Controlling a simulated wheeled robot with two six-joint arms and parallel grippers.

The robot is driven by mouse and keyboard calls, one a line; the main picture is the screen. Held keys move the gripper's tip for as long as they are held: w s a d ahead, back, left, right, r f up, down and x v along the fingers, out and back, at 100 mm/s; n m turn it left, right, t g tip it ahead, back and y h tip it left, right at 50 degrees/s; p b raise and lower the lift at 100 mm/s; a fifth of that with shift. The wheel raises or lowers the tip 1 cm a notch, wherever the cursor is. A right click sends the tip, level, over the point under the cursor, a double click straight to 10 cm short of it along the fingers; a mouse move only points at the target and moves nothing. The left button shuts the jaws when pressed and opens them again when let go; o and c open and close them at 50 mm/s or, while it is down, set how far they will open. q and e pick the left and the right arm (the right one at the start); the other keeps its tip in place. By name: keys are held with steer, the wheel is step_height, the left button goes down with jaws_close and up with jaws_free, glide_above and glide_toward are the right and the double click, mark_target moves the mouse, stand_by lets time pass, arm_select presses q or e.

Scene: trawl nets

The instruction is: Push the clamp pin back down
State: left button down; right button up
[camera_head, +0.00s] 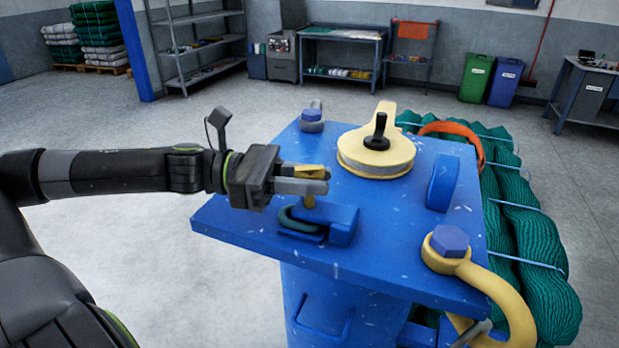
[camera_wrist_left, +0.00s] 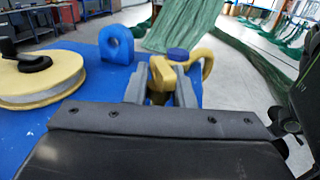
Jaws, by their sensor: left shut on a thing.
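The clamp pin (camera_head: 308,187) is a yellow pin with a wide head and a thinner shank, standing over a blue clamp block on the blue stand. My left gripper (camera_head: 315,180) comes in from the left and is shut on the pin's yellow head. In the left wrist view the yellow pin (camera_wrist_left: 157,82) shows between the two grey fingers (camera_wrist_left: 162,88). The clamp block (camera_head: 340,222) has a dark green rope loop (camera_head: 297,222) at its left side. The lower end of the pin is hard to make out. My right gripper is not in view.
A yellow reel (camera_head: 372,155) with a black knob stands behind the clamp. A blue lug (camera_head: 443,182) and a yellow shackle (camera_head: 508,290) with a blue bolt are at the right. Green net bundles (camera_head: 535,225) lie beyond the stand. The front left of the blue top (camera_head: 235,225) is bare.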

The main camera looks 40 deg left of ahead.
mark_target(309, 205)
arm_select(q)
steer(key=shift+f+b, duration=1.25)
steer(key=shift+f, duration=0.35)
steer(key=c, duration=1.3)
jaws_free()
